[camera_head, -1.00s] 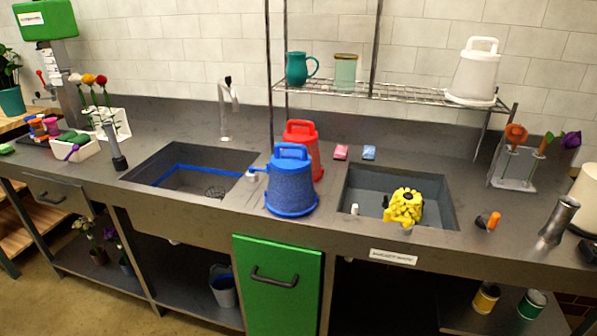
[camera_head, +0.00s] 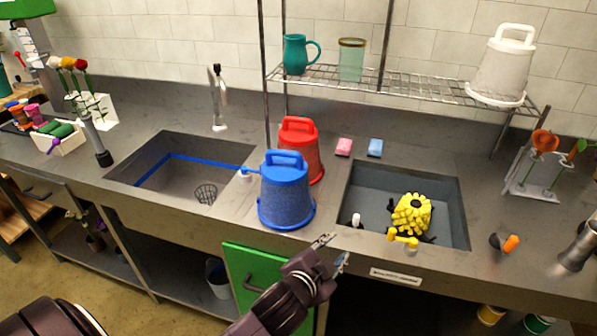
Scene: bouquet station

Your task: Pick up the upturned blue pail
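The blue pail (camera_head: 286,196) stands upside down on the counter between the two sinks, with its wide rim down and its handle on top. It is upright and nothing holds it. My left gripper (camera_head: 332,251) is in front of the counter edge, below and to the right of the pail. Its two fingers are apart with nothing between them, and it does not touch the pail. My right gripper is not in view.
A red upturned pail (camera_head: 315,158) stands close behind the blue one. A white pail (camera_head: 499,70) sits on the wire shelf (camera_head: 420,92). A yellow bunch (camera_head: 412,213) lies in the right sink (camera_head: 370,190).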

